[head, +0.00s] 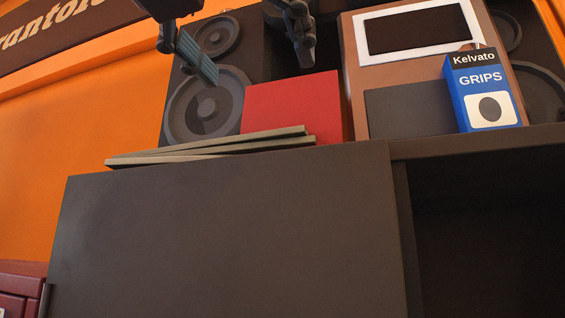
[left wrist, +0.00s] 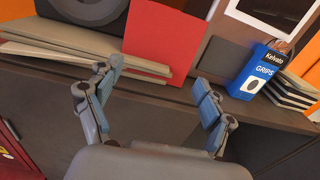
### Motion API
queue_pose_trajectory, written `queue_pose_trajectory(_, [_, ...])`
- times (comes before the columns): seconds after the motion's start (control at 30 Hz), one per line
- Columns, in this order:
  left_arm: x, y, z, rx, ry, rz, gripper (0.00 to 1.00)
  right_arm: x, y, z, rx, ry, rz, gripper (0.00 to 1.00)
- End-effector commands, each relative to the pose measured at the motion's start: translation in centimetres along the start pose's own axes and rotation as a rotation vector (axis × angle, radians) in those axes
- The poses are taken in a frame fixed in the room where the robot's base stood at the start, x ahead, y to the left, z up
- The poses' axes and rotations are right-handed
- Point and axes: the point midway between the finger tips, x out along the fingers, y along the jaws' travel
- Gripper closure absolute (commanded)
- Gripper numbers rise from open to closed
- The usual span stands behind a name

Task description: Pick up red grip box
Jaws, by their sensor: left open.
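A plain red block (head: 298,104) stands upright on top of the dark cabinet, behind some thin boards; I see no lettering on it. It also shows in the left wrist view (left wrist: 162,38). A blue box marked Kelvato GRIPS (head: 484,88) stands to its right, and shows in the left wrist view (left wrist: 258,74). I see no red box with grip lettering. My right gripper is not in view.
Thin boards (head: 215,147) lie stacked in front of the red block. Dark speakers (head: 206,104) and a brown unit with a white-framed panel (head: 418,32) stand behind. The cabinet (head: 230,235) has an open dark recess at right. More boards (left wrist: 287,92) lie beside the blue box.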

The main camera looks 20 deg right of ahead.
Motion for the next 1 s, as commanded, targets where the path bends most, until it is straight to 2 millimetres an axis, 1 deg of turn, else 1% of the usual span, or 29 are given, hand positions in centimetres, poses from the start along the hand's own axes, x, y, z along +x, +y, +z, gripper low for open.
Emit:
queue_pose_trajectory(0.07, [0.1,0.1,0.2,0.000,-0.004,0.005,0.19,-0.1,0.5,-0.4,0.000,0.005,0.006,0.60])
queue_pose_trajectory(0.17, [1.3,0.1,0.4,0.000,-0.001,0.007,0.19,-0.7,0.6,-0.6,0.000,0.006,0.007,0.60])
queue_pose_trajectory(0.27, [3.3,0.1,0.5,0.000,0.000,0.006,0.19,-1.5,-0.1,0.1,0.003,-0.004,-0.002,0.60])
queue_pose_trajectory(0.4, [6.1,0.2,0.5,0.000,0.001,0.006,0.19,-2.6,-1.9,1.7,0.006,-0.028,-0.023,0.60])
queue_pose_trajectory(0.5, [7.5,0.2,0.4,0.001,-0.001,0.006,0.19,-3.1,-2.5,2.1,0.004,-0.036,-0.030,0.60])
queue_pose_trajectory(0.63, [8.4,0.1,0.3,0.001,-0.002,0.004,0.19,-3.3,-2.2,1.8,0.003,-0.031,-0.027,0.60])
queue_pose_trajectory(0.77, [9.0,0.3,0.5,0.001,-0.002,0.005,0.19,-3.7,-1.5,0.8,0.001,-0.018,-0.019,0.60])
queue_pose_trajectory(0.9, [10.8,0.8,0.9,0.000,0.000,0.005,0.19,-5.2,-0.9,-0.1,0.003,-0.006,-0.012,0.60])
queue_pose_trajectory(1.0, [12.3,0.9,1.0,0.000,0.000,0.005,0.19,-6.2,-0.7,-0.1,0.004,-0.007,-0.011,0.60])
